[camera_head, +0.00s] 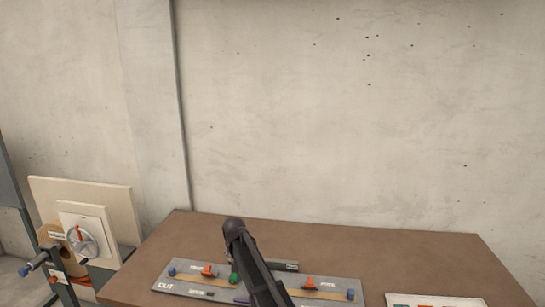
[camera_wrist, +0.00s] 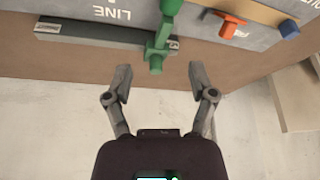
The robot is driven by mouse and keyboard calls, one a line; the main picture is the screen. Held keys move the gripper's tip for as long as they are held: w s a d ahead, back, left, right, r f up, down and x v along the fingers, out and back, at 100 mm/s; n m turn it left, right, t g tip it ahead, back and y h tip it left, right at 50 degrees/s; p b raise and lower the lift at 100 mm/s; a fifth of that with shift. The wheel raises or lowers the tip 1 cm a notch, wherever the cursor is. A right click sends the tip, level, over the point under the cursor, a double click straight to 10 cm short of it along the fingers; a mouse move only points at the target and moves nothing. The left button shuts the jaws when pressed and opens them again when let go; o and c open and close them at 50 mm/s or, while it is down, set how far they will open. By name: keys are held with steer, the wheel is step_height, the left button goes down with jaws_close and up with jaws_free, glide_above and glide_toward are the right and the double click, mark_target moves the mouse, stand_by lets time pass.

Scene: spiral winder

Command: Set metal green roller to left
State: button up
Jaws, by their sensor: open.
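The green roller part (camera_wrist: 157,50) is a green lever-like piece with a round tip, across the right part of a dark green rail marked near the word LINE in the wrist view. In the head view a green knob (camera_head: 234,279) shows beside my arm. My gripper (camera_wrist: 160,78) is open and empty. In the wrist view its fingertips are spread to either side below the green tip, with no clear contact. In the head view my arm hides the gripper and part of the panel.
The grey panel (camera_head: 185,284) lies on a brown table (camera_head: 420,250). It carries orange levers (camera_head: 309,283) and blue knobs (camera_head: 350,294); one orange lever (camera_wrist: 228,25) is right of the green part. A white board (camera_head: 430,300) lies right. A wheel mechanism (camera_head: 83,241) stands left.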

steer(key=s+d+f+m+g+b, duration=0.1)
steer(key=s+d+f+g+b, duration=0.1)
steer(key=s+d, duration=1.3)
steer(key=s+d+f+g+b, duration=0.2)
steer(key=s+d+f+b, duration=0.3)
steer(key=s+d, duration=1)
step_height(320, 180, down, 2)
steer(key=shift+s+d+f+m+h, duration=0.1)
steer(key=shift+s+d+m+h, duration=0.1)
steer(key=shift+d+m+h, duration=0.15)
stand_by(0.4)
